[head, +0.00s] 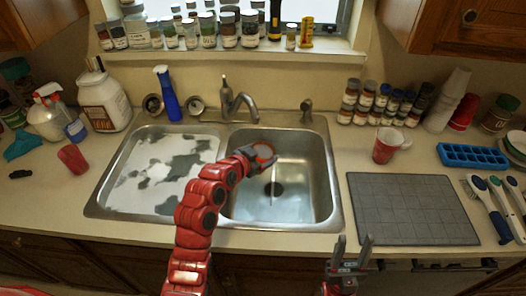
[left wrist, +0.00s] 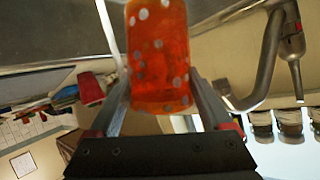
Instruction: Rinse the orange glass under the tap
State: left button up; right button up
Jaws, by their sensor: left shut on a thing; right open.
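In the left wrist view the glass (left wrist: 158,50) is orange, see-through and white-dotted, between both fingers. The tap (left wrist: 268,55) shows to its right there, apart from it. No running water can be made out. My right gripper (head: 350,262) is open and empty, low in front of the counter.
The left basin (head: 120,180) holds a grey-white patchy surface. A blue spray bottle (head: 166,95) stands behind it.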

pick_arm(q)
jog(key=shift+r+m+t+y+p, duration=0.25)
jog(key=shift+m+y+p, duration=0.85)
jog(key=shift+p, duration=1)
jog(key=shift+f+m, duration=0.1)
jog(key=shift+m, duration=0.2)
jog(key=shift+s+d+f+m+t+y, duration=0.1)
jog(key=shift+d+f+m+t+y, duration=0.15)
jog(key=shift+f+m+y, duration=0.3)
jog(key=shift+a+m+y+b, duration=0.15)
jog(key=shift+m+y+b, duration=0.1)
jog(key=shift+b, duration=0.1)
jog(key=shift+f+m+t+y+b, duration=0.35)
jog(key=shift+m+b, duration=0.25)
jog(key=shift+b, duration=0.45)
jog(key=shift+d+f+m+t+y+b, duration=0.15)
jog(key=shift+f+m+t+y+b, duration=0.2)
jog(key=shift+b, duration=0.9)
jog(key=shift+d+f+m+t+y+b, duration=0.15)
jog(key=shift+f+m+y+b, duration=0.25)
jog(key=shift+b, duration=0.85)
jog(key=shift+s+d+f+m+t+y+b, duration=0.15)
jog(key=shift+f+m+t+y+b, duration=0.2)
jog(key=shift+b, duration=0.7)
jog(key=shift+d+f+m+y+b, duration=0.15)
jog(key=shift+f+m+b, duration=0.25)
jog(key=shift+b, duration=0.6)
jog(key=shift+a+r, duration=0.15)
jog(key=shift+r, duration=0.15)
